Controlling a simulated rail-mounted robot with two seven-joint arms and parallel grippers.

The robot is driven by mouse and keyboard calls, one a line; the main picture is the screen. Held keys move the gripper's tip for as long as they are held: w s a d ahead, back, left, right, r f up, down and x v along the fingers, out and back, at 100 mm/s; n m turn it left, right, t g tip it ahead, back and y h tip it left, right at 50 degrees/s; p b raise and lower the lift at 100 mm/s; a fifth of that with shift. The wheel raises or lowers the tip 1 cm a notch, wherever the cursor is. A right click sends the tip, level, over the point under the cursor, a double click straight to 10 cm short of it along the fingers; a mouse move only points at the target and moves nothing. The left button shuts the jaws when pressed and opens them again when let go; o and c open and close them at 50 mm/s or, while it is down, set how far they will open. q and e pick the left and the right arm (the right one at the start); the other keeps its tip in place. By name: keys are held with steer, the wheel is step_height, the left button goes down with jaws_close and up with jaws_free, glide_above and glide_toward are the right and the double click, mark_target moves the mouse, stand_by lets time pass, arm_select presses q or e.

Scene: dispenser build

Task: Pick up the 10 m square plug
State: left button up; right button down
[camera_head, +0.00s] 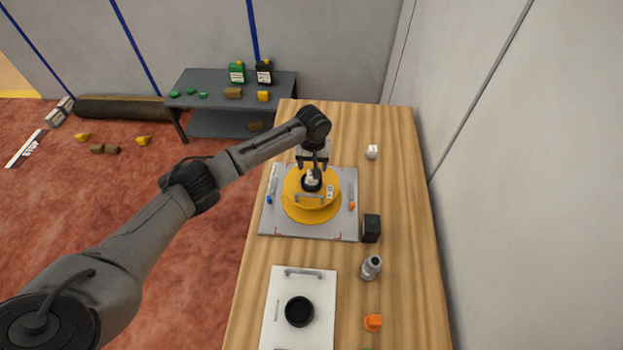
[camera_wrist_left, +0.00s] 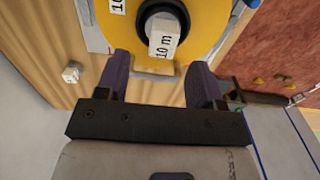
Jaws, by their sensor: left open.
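The white square plug (camera_wrist_left: 166,38), marked "10 m", sits in the black hub at the middle of the yellow round reel (camera_wrist_left: 210,24). In the head view the plug (camera_head: 310,177) shows small on the yellow reel (camera_head: 303,211), which rests on a grey plate (camera_head: 335,229). My left gripper (camera_head: 312,164) is over the far side of the reel, close to the hub. In the left wrist view its two fingers (camera_wrist_left: 160,72) are apart, with the plug ahead of the gap between them. Nothing is held. My right gripper is not in view.
A small white block (camera_head: 371,152) stands at the far right of the wooden table (camera_head: 400,230). A black block (camera_head: 371,228), grey bottle (camera_head: 371,267) and orange piece (camera_head: 373,322) line the right side. A white panel (camera_head: 318,284) with a black ring (camera_head: 299,311) lies nearer.

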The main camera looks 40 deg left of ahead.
mark_target(311, 175)
arm_select(q)
steer(key=shift+s+f, duration=0.15)
steer(key=shift+f, duration=1.2)
steer(key=shift+s+f, duration=0.1)
steer(key=shift+f, duration=1.2)
steer(key=shift+c, duration=0.2)
steer(key=c, duration=1.1)
